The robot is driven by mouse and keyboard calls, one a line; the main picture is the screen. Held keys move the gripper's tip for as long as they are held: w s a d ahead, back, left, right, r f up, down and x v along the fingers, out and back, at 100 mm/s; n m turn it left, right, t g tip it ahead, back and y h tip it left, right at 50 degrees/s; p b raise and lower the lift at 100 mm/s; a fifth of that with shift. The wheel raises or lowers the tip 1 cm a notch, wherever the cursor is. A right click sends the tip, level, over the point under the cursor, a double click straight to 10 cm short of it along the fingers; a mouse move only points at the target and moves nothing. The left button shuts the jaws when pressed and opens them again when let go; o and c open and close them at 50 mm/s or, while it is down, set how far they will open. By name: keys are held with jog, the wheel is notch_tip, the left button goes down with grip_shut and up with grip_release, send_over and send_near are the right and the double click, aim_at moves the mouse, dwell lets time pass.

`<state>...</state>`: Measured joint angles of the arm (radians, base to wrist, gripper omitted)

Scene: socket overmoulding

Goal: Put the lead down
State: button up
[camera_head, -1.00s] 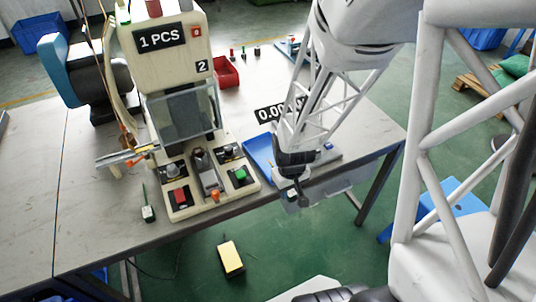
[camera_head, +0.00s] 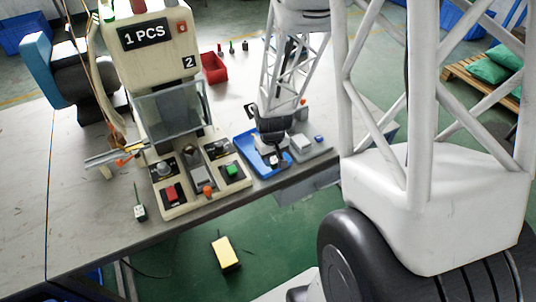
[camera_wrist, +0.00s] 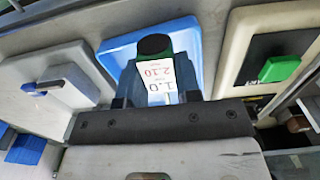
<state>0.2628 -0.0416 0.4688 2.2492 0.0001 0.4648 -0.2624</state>
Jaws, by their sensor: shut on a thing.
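My gripper (camera_head: 271,147) is over the blue tray (camera_head: 247,139), with its fingers pointing down. In the wrist view my gripper (camera_wrist: 156,98) is shut on the lead (camera_wrist: 154,45), of which a dark round end and a white printed tag show between the fingers. The blue tray (camera_wrist: 115,50) lies behind the lead in that view. The rest of the lead is hidden by the gripper. I cannot tell whether the lead touches the tray floor.
The press (camera_head: 158,62) stands left of the tray, its base carrying a red button (camera_head: 171,194) and a green button (camera_head: 231,170). A grey scale (camera_head: 306,147) sits close on the tray's right. A red bin (camera_head: 214,68) is farther back. The table's front edge is near.

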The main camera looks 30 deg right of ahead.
jog(key=shift+w+d+f, duration=0.1)
jog(key=shift+w+d, duration=0.1)
jog(key=shift+w, duration=0.6)
jog(key=shift+w+d+f, duration=0.1)
jog(key=shift+w+d, duration=0.15)
jog(key=shift+w, duration=0.6)
jog(key=shift+w+d+f, duration=0.1)
jog(key=shift+w+d, duration=0.1)
jog(key=shift+w, duration=0.6)
jog(key=shift+f, duration=1.7)
jog(key=shift+f, duration=0.15)
jog(key=o, duration=0.9)
jog(key=shift+r, duration=0.2)
